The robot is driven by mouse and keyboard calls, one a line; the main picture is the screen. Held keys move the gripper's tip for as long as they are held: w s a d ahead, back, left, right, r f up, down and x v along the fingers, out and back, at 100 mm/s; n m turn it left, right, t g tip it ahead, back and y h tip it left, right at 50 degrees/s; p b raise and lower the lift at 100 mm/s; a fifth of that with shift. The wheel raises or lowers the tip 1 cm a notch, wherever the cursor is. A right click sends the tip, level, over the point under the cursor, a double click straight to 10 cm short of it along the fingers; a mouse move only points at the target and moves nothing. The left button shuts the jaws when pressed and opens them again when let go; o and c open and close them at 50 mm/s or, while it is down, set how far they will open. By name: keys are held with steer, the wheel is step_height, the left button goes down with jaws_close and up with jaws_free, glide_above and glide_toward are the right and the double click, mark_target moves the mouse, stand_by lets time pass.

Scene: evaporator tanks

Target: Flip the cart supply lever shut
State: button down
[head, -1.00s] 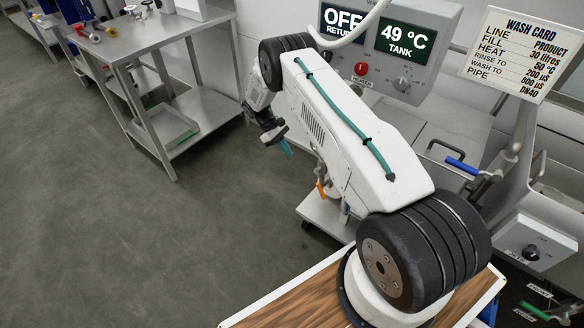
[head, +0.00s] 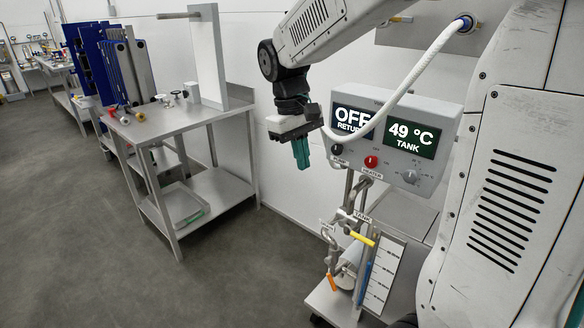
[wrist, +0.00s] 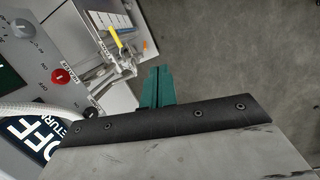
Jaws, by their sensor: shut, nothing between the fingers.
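My gripper (head: 301,153) hangs with its teal fingers together and empty, in front of the control panel's left end and above the small cart (head: 330,300). The fingers also show together in the wrist view (wrist: 157,87). The cart area holds a yellow lever (head: 362,239) near a TANK label, also in the wrist view (wrist: 114,38). An orange lever (head: 333,283) sits lower left on the pipework, and a blue handle (head: 366,276) is beside the white scale. All are below and apart from the gripper. I cannot tell which is the cart supply lever; other labels are too small to read.
The control panel (head: 398,135) reads OFF and 49 °C, with a red knob (head: 371,161). A white hose (head: 405,75) loops past my wrist. A steel bench (head: 178,122) with loose fittings stands left. Grey floor is clear in front of it.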

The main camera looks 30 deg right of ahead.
steer(key=s+a+m+t+y, duration=0.1)
steer(key=s+a+t, duration=0.2)
steer(key=s, duration=1.9)
steer(key=shift+a+r+m, duration=0.25)
steer(key=shift+a+m, duration=0.15)
steer(key=shift+a, duration=0.25)
